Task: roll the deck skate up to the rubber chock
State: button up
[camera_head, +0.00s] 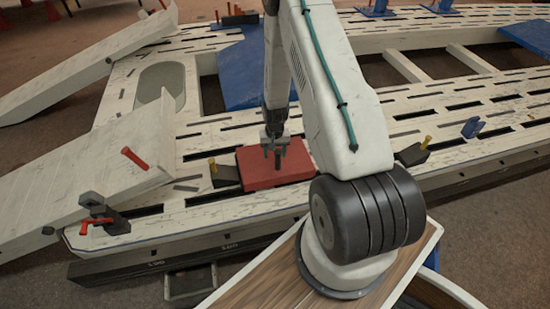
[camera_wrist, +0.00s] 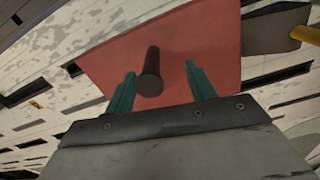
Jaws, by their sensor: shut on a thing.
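The deck skate appears to be the red flat block (camera_head: 300,165) lying on the pale slotted bench, with a dark upright post on top. My gripper (camera_head: 274,148) is over it, shut on the post. In the wrist view the post (camera_wrist: 151,72) stands between my two teal fingers (camera_wrist: 160,90), above the red top (camera_wrist: 205,45). A dark wedge with a yellow pin (camera_head: 224,178) sits close against the block's left side. A similar dark wedge (camera_head: 411,155) lies apart to the right, partly behind my arm. I cannot tell which is the rubber chock.
A pale sloping panel (camera_head: 110,170) and a dark clamp with a red handle (camera_head: 98,212) stand at left. Blue pieces (camera_head: 250,70) lie behind. A small blue block (camera_head: 472,128) is at right. Slots and openings break up the bench top.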

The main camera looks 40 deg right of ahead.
jog(key=r, duration=0.3)
jog(key=shift+w+r, duration=0.2)
jog(key=shift+r, duration=0.05)
jog(key=shift+s, duration=0.1)
